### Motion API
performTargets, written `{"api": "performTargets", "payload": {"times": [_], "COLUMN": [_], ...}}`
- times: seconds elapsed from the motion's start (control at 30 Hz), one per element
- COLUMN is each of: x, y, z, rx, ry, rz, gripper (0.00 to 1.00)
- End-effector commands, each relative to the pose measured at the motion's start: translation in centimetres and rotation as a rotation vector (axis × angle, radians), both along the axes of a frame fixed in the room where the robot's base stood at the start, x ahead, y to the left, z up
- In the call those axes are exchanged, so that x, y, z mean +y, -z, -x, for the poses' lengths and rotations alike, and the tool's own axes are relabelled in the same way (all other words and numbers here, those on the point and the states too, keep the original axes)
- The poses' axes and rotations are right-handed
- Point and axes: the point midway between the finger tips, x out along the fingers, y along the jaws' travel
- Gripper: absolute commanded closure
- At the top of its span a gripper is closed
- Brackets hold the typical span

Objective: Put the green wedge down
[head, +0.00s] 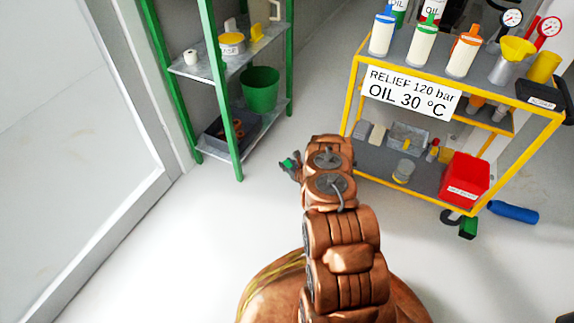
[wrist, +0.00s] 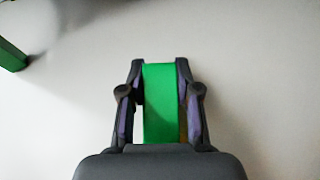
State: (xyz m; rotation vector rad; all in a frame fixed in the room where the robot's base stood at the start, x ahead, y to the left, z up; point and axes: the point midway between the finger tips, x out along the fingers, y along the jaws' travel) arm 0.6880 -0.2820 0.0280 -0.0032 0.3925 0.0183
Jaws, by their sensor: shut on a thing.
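The green wedge (wrist: 160,100) is between the two fingers of my gripper (wrist: 160,75) in the wrist view, with a finger against each side. My gripper is shut on it. In the head view a small green part of the wedge (head: 287,164) shows at the left of my arm, beside my gripper (head: 291,168); the rest is hidden by the arm. Pale floor shows behind the wedge in the wrist view. I cannot tell how high it is above the floor.
A green-posted shelf (head: 236,128) with a green bucket (head: 260,89) stands at the back left. A yellow-framed cart (head: 352,98) with bottles and a red bin (head: 464,178) stands at the right. A blue cylinder (head: 513,212) lies on the floor. The floor (head: 215,215) at left front is clear.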

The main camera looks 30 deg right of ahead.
Motion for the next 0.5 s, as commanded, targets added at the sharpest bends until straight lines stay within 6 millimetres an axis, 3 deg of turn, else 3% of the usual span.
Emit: {"api": "performTargets", "payload": {"times": [0.07, 0.1, 0.33, 0.5], "x": [0.07, 0.05, 0.04, 0.04], "y": [0.39, 0.31, 0.25, 0.25], "z": [-0.02, -0.02, 0.0, 0.0], "rx": [0.0, 0.0, 0.0, 0.0], "ry": [-0.001, -0.001, -0.001, -0.001], "rz": [0.0, 0.0, 0.0, 0.0], "gripper": [1.0, 0.66, 0.43, 0.43]}}
